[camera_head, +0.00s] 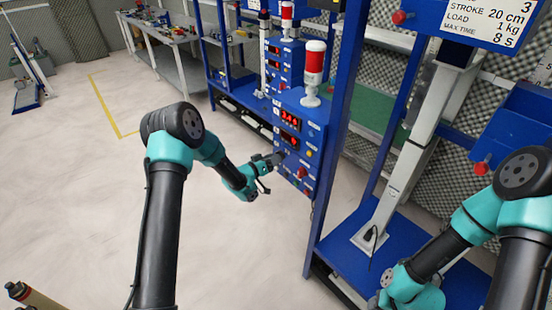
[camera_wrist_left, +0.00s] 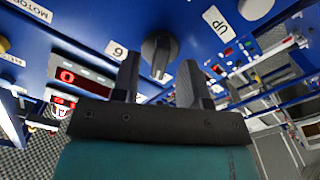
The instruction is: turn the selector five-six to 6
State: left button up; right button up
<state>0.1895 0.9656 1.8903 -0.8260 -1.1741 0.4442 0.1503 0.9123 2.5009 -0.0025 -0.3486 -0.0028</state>
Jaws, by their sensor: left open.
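The blue control box (camera_head: 313,127) stands on the rack at the centre of the head view, with red digit displays on its face. The selector (camera_wrist_left: 159,52) is a dark knob on the blue panel in the left wrist view, with a white label reading 6 or 9 (camera_wrist_left: 118,50) to its left. My left gripper (camera_head: 274,160) is at the box's face; in the left wrist view its open fingers (camera_wrist_left: 160,64) lie either side of the knob's lower part. I cannot tell whether they touch it. In the head view the gripper hides the selector.
A red beacon (camera_head: 314,62) stands on top of the box. A label UP (camera_wrist_left: 221,25) and a red display (camera_wrist_left: 80,78) are near the selector. A blue post (camera_head: 338,120) rises right of the box.

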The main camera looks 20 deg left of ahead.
pick_arm(q)
jog(key=shift+x, duration=0.95)
jog(key=shift+s, duration=0.1)
grip_shut()
